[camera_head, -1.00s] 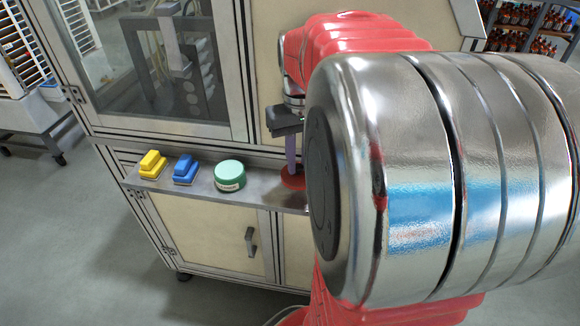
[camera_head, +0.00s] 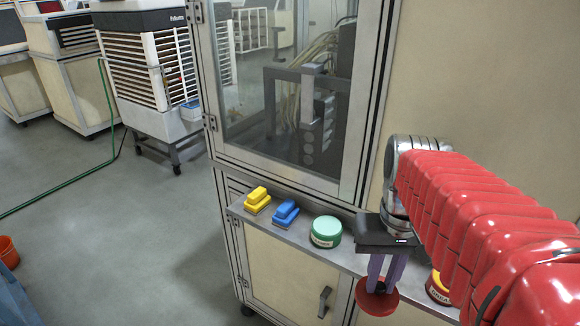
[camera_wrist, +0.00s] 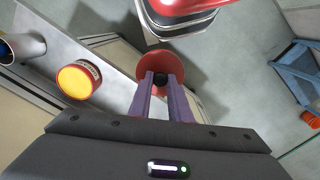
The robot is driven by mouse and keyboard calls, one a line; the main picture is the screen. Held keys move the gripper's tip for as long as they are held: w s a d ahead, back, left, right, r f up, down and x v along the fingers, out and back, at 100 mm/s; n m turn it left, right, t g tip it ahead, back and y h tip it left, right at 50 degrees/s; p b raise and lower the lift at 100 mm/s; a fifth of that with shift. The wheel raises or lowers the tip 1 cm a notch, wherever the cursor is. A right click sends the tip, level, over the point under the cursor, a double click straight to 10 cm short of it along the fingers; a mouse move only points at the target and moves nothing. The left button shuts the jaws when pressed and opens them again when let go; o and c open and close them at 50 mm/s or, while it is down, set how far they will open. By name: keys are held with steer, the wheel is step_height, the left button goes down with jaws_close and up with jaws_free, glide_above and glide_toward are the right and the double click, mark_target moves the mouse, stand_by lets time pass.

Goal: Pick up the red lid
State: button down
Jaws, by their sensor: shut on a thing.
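The red lid (camera_head: 370,303) is a round disc with a small dark knob, held by my gripper (camera_head: 374,287). In the wrist view the lid (camera_wrist: 152,62) lies at the fingertips, and the purple fingers (camera_wrist: 160,82) are closed on its knob. The lid hangs in the air in front of the shelf edge, apart from the shelf. An open red tin with yellow contents (camera_head: 438,288) stands on the shelf to the right, partly hidden by my arm. It also shows at left in the wrist view (camera_wrist: 76,80).
The metal shelf (camera_head: 345,258) runs along the cabinet front. A green tin (camera_head: 327,232), a blue block (camera_head: 286,212) and a yellow block (camera_head: 257,200) stand on it. The floor at left is mostly clear, with an orange bucket (camera_head: 8,252) and a green hose (camera_head: 60,193).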

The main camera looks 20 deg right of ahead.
mark_target(369, 306)
steer(key=s+a, duration=0.4)
steer(key=a, duration=0.1)
stand_by(0.8)
steer(key=shift+w+d+r, duration=0.2)
steer(key=shift+w+d, duration=0.05)
steer(key=shift+d, duration=0.05)
steer(key=w+d+r+m, duration=0.1)
steer(key=w+d+r, duration=0.1)
steer(key=d, duration=0.3)
steer(key=w+d+r, duration=0.2)
steer(key=w+d, duration=0.1)
steer(key=d, duration=0.2)
steer(key=shift+d+m, duration=0.25)
steer(key=shift+m, duration=0.15)
